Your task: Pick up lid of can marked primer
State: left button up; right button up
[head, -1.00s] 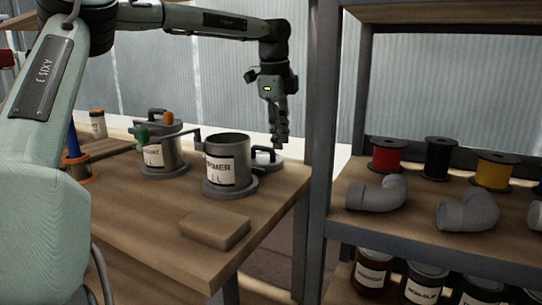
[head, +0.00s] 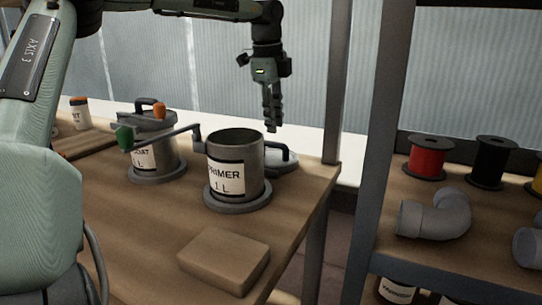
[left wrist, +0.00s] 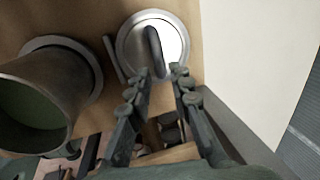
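The can marked PRIMER 1 L (head: 226,176) stands upright and open-topped on the wooden bench in the head view. The lid (head: 288,164), a grey disc with a dark arched handle, lies flat on the bench behind and right of it, partly hidden by the can. In the left wrist view the lid (left wrist: 132,50) is at top centre, just ahead of my fingers. My left gripper (head: 272,129) points down above the lid, apart from it. Its two fingers (left wrist: 162,80) are spread and empty in the left wrist view. My right gripper does not show.
A lidded can (head: 158,160) with a crank and green and orange knobs stands left of the primer can. A wooden block (head: 224,262) lies at the bench front. A shelf post (head: 376,150) stands right of the bench. Spools and a grey pipe elbow (head: 435,215) sit on the shelf.

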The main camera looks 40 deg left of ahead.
aim_at(278, 145)
pick_arm(q)
jog(key=f, duration=0.3)
jog(key=w+f, duration=0.1)
jog(key=f, duration=0.3)
jog(key=shift+w+f, duration=0.15)
jog(key=shift+w, duration=0.05)
jog(key=shift+d, duration=0.1)
grip_shut()
